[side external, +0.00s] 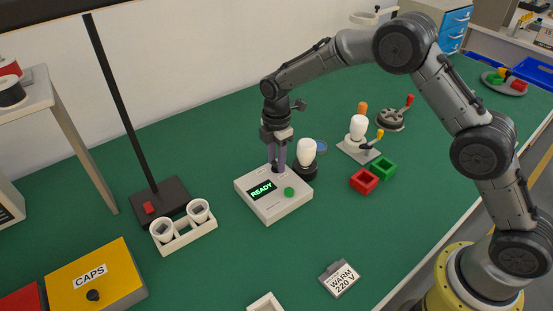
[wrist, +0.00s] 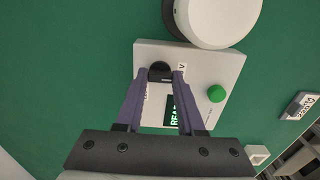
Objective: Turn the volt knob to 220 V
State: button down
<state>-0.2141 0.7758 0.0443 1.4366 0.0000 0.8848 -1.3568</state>
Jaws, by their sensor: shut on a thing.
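The white control box (side external: 272,207) stands on the green table with a lit display (side external: 262,190) reading READY and a green button (side external: 289,191). The volt knob (wrist: 160,68) is small and black on the box top. My gripper (side external: 277,168) points straight down at the box. In the wrist view its fingers (wrist: 161,76) are shut on the knob, one on each side. The knob's setting cannot be read, as the fingers cover most of the lettering around it. A card (side external: 341,279) reads WARM 220 V.
A white bulb (side external: 306,152) in a black socket stands close behind the box. Red (side external: 364,181) and green (side external: 383,167) bins lie to the right. A rack with two white cups (side external: 184,237) and a yellow CAPS box (side external: 95,283) are at left.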

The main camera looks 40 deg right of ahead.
jog(key=shift+m, duration=0.3)
jog(key=m, duration=0.5)
jog(key=shift+r, duration=0.1)
jog(key=m, duration=0.6)
jog(key=shift+m, duration=0.3)
jog(key=m, duration=1.1)
jog(key=shift+m, duration=0.4)
jog(key=c, duration=0.5)
grip_release()
notch_tip(320, 180, up, 14)
jog(key=shift+f, duration=0.1)
